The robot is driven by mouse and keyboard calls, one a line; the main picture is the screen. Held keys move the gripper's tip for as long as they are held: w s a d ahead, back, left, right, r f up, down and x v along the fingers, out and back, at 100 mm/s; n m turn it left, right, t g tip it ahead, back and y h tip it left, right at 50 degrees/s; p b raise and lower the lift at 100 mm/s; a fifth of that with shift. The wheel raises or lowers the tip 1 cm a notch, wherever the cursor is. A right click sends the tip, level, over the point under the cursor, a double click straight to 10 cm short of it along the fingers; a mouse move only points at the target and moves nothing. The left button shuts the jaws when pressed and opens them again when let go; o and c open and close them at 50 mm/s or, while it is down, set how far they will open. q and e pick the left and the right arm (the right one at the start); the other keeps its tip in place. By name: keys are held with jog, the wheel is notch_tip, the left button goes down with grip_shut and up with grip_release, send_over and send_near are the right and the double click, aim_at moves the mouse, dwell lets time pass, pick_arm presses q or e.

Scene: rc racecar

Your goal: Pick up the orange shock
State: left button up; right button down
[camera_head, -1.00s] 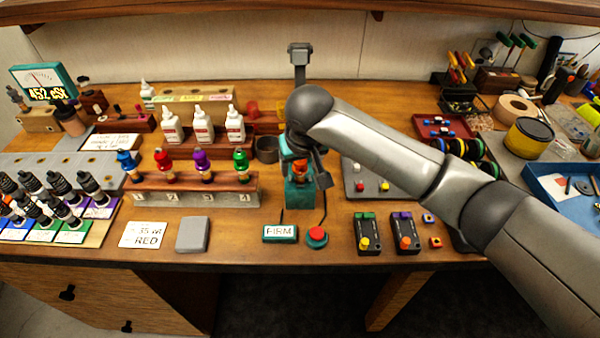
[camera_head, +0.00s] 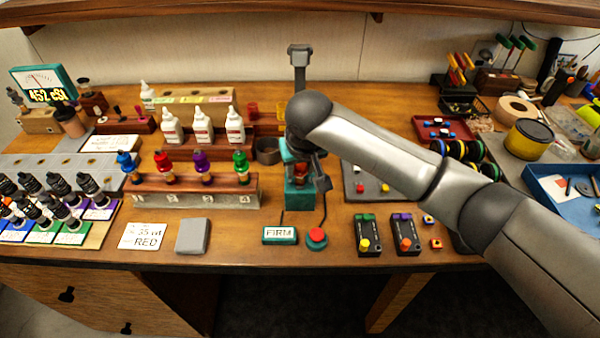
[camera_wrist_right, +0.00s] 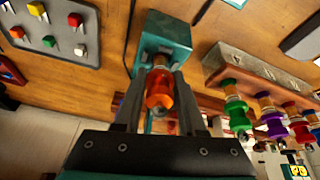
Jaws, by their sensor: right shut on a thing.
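The orange shock (camera_wrist_right: 159,90) stands at the teal tester stand (camera_wrist_right: 165,32) in the right wrist view. My right gripper (camera_wrist_right: 160,72) has its two fingers on either side of the shock and is shut on it. In the head view the teal stand (camera_head: 299,196) is at the middle of the bench, and my right arm reaches over it from the right. The gripper and shock are mostly hidden there by my wrist. I cannot tell whether the shock is clear of the stand. My left gripper is not in view.
A rack (camera_head: 190,191) with blue, red, purple and green shocks stands left of the stand. A FIRM sign (camera_head: 279,235) and a red button (camera_head: 317,237) lie in front. A grey tray (camera_head: 362,191) is to the right. White bottles (camera_head: 203,127) stand behind the rack.

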dwell(0.3)
notch_tip(320, 180, up, 12)
jog(key=s+p, duration=0.2)
jog(key=shift+s+d+p, duration=1.1)
jog(key=shift+s+p, duration=0.05)
jog(key=shift+s, duration=5.75)
notch_tip(320, 180, up, 8)
jog(key=p, duration=0.9)
jog(key=shift+f, duration=0.15)
